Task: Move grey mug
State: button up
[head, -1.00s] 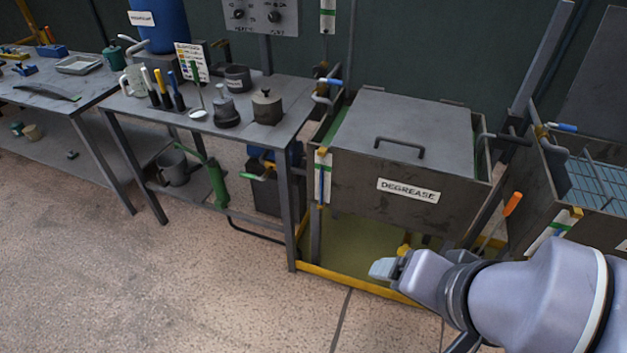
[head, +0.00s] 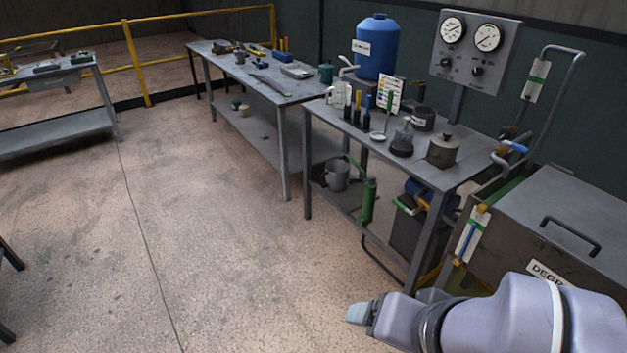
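A grey mug-like vessel (head: 337,175) with a side handle sits on the lower shelf of the near workbench (head: 462,178). A dark grey cup (head: 423,118) with a pale label stands on the top of that bench, towards the back. I cannot tell for sure which of these is the grey mug. My gripper (head: 357,313) is low in the head view, in front of the bench and well apart from both vessels. Only its pale tip shows, so its opening is hidden.
A lidded degrease tank (head: 560,225) stands at right. A green cylinder (head: 368,200) stands by the lower shelf.

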aim_at(337, 171)
jog(key=i+j, duration=0.2)
jog(key=i, duration=0.25)
jog(key=i+j, duration=0.2)
jog(key=i, duration=0.25)
jog(key=i+j, duration=0.2)
jog(key=i, duration=0.3)
jog(key=i+j+z, duration=0.1)
jog(key=i, duration=0.35)
jog(key=i+j, duration=0.3)
jog(key=i, duration=0.15)
jog(key=i+j, duration=0.25)
jog(key=i, duration=0.2)
